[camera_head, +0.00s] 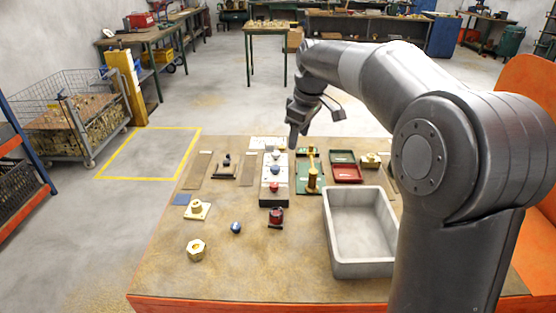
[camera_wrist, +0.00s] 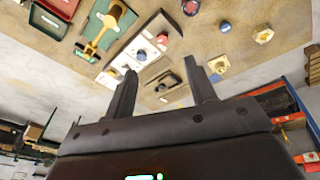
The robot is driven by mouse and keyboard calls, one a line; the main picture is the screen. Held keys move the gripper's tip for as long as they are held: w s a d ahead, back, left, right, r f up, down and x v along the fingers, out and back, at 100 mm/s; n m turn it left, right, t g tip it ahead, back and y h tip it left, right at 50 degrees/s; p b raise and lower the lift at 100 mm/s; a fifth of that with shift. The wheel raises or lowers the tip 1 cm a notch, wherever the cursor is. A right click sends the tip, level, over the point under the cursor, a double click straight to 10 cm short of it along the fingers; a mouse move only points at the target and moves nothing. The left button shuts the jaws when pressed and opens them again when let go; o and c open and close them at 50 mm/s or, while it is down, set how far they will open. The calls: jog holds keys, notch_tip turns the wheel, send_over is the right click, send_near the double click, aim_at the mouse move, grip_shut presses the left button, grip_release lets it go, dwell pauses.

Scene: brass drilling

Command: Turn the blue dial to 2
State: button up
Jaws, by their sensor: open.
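The blue dial (camera_head: 275,169) sits on a pale panel (camera_head: 264,181) in the middle of the table, with a red knob (camera_head: 274,187) nearer the front edge of the same panel. In the wrist view the blue dial (camera_wrist: 141,55) shows beyond my left finger, with the red knob (camera_wrist: 162,38) above it. The dial's pointer and numbers are too small to read. My gripper (camera_head: 317,124) is open and empty, above and behind the panel in the head view. Its two fingers are spread apart in the wrist view (camera_wrist: 160,68), touching nothing.
A grey bin (camera_head: 330,236) stands right of the panel. A green base with a brass lever (camera_head: 312,180) is close beside the panel. A loose blue knob (camera_head: 236,228), a red-and-black part (camera_head: 276,217) and a brass nut (camera_head: 196,250) lie in front. The front middle is mostly clear.

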jog(key=w+a+f+n+g+y, duration=0.1)
jog(key=w+f+n, duration=0.15)
jog(key=w, duration=0.25)
jog(key=w+a+f+n, duration=0.1)
jog(key=w+f, duration=0.2)
jog(key=w, duration=0.2)
jog(key=n+g+y, duration=0.1)
jog(key=n+y, duration=0.1)
send_near(276, 167)
jog(key=x, duration=0.8)
jog(key=shift+f, duration=0.25)
jog(key=c, duration=1)
